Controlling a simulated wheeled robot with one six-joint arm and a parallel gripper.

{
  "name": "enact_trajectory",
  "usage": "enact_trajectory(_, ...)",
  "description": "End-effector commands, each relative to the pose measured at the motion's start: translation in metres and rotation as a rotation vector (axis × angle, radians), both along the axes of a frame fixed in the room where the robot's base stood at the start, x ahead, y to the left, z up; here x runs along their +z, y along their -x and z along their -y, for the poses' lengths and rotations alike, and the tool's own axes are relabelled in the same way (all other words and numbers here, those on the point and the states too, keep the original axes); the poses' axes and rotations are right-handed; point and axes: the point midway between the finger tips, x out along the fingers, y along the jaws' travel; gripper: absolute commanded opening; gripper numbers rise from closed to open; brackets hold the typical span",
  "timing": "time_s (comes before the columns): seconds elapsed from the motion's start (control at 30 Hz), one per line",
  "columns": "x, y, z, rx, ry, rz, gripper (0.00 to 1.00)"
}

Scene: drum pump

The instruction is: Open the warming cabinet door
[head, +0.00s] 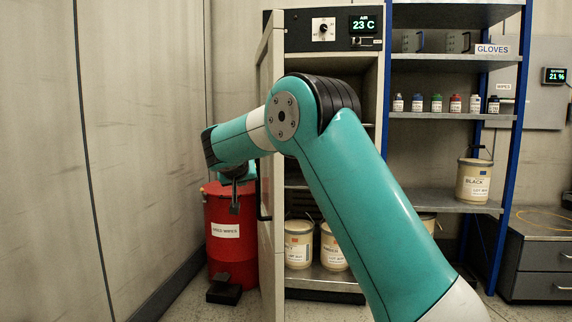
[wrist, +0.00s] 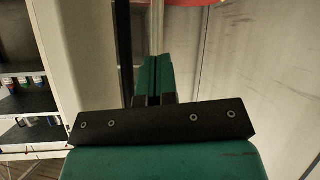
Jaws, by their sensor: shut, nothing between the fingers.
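The warming cabinet (head: 328,45) stands in the middle of the head view, with a dial and a display reading 23 C on top. Its pale door (head: 271,180) stands swung open and is seen nearly edge-on. A black handle (head: 262,205) shows on the door's left face. My gripper (head: 235,208) is on that left side, pointing down in front of the red bin, shut and empty. In the wrist view its green fingers (wrist: 154,80) are together, beside a dark upright bar and a pale panel. Contact with the door cannot be told. My arm hides part of the cabinet.
Pails (head: 299,245) stand low inside the cabinet. A red bin (head: 228,235) with a black pedal stands left of the door, near the wall (head: 130,130). Blue-framed shelves (head: 450,115) with small bottles are at the right. A grey drawer unit (head: 540,255) stands at far right.

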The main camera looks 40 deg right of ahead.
Motion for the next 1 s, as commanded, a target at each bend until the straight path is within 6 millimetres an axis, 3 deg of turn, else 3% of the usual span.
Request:
enact_trajectory(0.03,0.011,0.007,0.013,0.046,-0.058,-0.072,0.0)
enact_trajectory(0.2,-0.008,0.039,0.025,0.224,-0.275,-0.263,0.0)
enact_trajectory(0.37,-0.003,0.076,0.043,0.347,-0.478,-0.356,0.0)
enact_trajectory(0.47,0.007,0.094,0.067,0.38,-0.574,-0.362,0.0)
enact_trajectory(0.7,0.028,0.134,0.147,0.379,-0.735,-0.289,0.0)
enact_trajectory(0.83,0.03,0.149,0.172,0.372,-0.774,-0.253,0.0)
enact_trajectory(1.0,0.023,0.152,0.179,0.372,-0.787,-0.238,0.0)
